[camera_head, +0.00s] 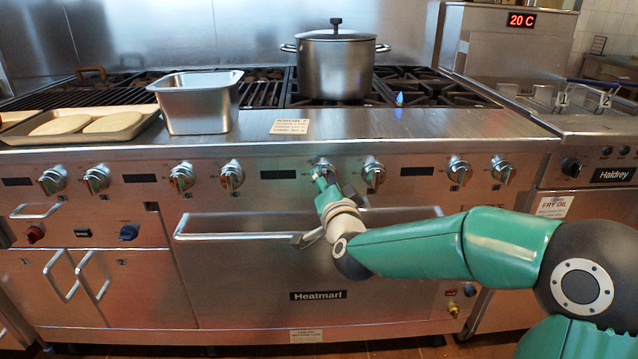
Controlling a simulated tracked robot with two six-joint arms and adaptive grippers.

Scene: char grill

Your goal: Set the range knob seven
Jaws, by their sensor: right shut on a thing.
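A row of silver range knobs runs along the front panel of the steel range (480,120). My right arm reaches in from the right, and my right gripper (323,174) is at the knob (322,163) below and just left of the stockpot, shut on it. The gripper and wrist cover much of that knob. A free knob (373,172) is just to its right. Two more knobs, one inner (459,170) and one outer (502,171), are at the right end of the panel. The exact knob settings are too small to read. My left gripper is not in view.
A lidded stockpot (336,68) stands on the back grates, with a small blue flame (400,98) to its right. A steel pan (199,103) and a tray with flat pale pieces (125,130) are at left. The oven handle (235,232) juts out below the knobs.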

